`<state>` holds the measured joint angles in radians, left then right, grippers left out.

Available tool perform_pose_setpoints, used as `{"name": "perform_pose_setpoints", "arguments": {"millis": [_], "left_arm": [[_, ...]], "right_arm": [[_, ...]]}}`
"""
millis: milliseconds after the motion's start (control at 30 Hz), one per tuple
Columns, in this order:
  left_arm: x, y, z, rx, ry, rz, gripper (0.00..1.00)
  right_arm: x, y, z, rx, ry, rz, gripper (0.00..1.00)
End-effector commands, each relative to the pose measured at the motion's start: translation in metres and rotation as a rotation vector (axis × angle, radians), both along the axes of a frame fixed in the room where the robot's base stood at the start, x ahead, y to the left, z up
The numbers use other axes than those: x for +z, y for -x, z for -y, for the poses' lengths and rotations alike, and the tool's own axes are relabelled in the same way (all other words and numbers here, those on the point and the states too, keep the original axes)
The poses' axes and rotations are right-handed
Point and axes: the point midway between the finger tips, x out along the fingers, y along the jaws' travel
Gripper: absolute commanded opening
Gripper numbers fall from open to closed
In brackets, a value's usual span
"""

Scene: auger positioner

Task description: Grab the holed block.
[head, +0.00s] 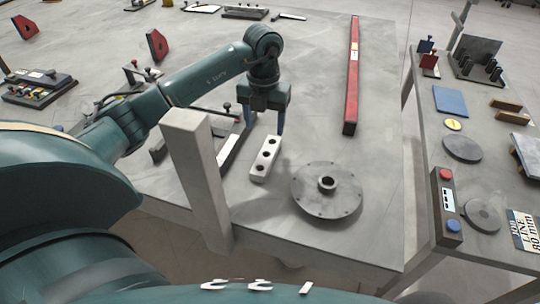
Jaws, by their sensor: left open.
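The holed block (258,170) is a pale, oblong block with dark round holes along its top. It lies flat on the grey table (300,80), left of the round flanged disc. My left gripper (265,124) points down at the far end of the block. Its two fingers are apart, one on each side of that end in the picture. Whether they touch the block or hover above it I cannot tell. No part of the block looks lifted. My right gripper is not in the picture.
A flanged disc (326,191) with a raised hub sits right of the block. A pale upright post (195,165) stands left of it. A long red bar (352,80) lies farther back. A side table (440,120) with a red-and-blue button box (447,205) is at the right.

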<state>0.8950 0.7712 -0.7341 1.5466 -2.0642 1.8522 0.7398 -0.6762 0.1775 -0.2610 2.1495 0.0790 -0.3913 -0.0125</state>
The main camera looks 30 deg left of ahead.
Motion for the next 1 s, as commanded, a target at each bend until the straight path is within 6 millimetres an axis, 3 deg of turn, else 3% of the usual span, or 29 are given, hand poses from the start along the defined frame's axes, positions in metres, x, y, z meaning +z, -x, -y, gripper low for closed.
{"name": "perform_pose_setpoints", "arguments": {"millis": [133, 433, 700, 1000], "left_arm": [[-0.028, 0.001, 0.0, 0.0, 0.001, -0.003, 0.62], [-0.052, 0.001, 0.002, -0.001, 0.001, -0.001, 0.62], [-0.09, 0.002, 0.005, 0.0, 0.001, -0.001, 0.62], [-0.096, 0.002, 0.005, -0.001, 0.001, 0.002, 0.62]], "right_arm": [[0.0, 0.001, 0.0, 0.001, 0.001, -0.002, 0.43], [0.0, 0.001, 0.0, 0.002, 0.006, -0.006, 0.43], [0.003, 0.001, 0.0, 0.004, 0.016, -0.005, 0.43], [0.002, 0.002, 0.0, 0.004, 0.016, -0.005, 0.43]]}}
